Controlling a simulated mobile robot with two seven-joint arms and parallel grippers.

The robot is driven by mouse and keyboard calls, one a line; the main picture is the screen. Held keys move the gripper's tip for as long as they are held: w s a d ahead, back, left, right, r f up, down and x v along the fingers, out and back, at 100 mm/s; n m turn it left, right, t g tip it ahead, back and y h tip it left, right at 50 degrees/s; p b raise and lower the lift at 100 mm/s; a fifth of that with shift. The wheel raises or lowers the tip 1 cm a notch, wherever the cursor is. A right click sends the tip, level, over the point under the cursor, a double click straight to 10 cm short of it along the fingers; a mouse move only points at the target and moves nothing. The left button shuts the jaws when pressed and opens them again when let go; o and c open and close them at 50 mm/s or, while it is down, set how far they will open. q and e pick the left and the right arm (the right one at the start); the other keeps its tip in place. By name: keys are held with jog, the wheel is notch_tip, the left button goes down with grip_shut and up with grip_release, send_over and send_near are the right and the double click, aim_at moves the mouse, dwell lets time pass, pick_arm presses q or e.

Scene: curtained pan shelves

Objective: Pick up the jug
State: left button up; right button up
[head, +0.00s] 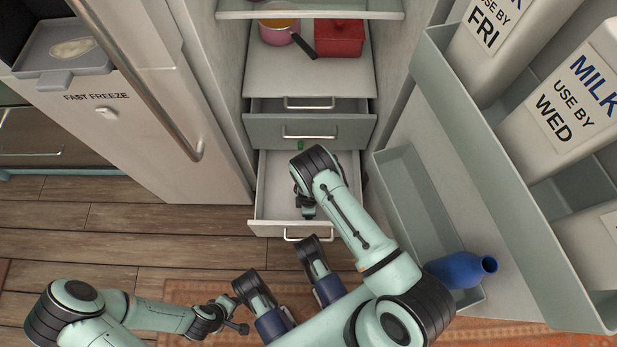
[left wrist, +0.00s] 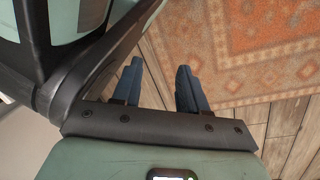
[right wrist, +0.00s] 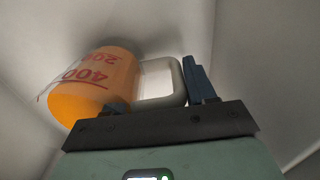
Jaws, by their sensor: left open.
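The jug (right wrist: 95,85) shows in the right wrist view as a clear cup with orange contents, red number marks and a pale looped handle (right wrist: 165,80). It is close in front of my right gripper (right wrist: 160,100). One finger stands just right of the handle; the other is mostly hidden behind the jug. The fingers look spread apart, with the handle between them. In the head view my right gripper (head: 306,207) reaches down into the open lower drawer (head: 275,190); I cannot make out the jug there. My left gripper (left wrist: 158,90) is open and empty above the floor.
The drawer walls are close around my right gripper. A middle drawer (head: 305,131) is partly open above. The open door at right holds milk cartons (head: 560,100) and a blue bottle (head: 458,270).

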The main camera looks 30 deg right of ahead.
grip_shut()
pick_arm(q)
jog(key=shift+w, duration=0.1)
pick_arm(e)
jog(key=shift+r, duration=0.1)
pick_arm(q)
jog(key=w+d+r+t+p, duration=0.1)
jog(key=w+r+t+p, duration=0.25)
jog(key=w+r, duration=0.35)
pick_arm(e)
notch_tip(320, 180, up, 13)
jog(key=shift+w+p, duration=0.1)
jog(key=shift+p, duration=0.35)
pick_arm(q)
jog(key=s+d+r+m+g+h+p, duration=0.1)
jog(key=s+d+r+g+p, duration=0.2)
jog(key=s, duration=0.6)
notch_tip(320, 180, up, 4)
jog(key=d+p, duration=0.2)
jog(key=shift+s+f+g+p, duration=0.15)
jog(key=shift+g+p, duration=0.2)
pick_arm(e)
notch_tip(320, 180, up, 15)
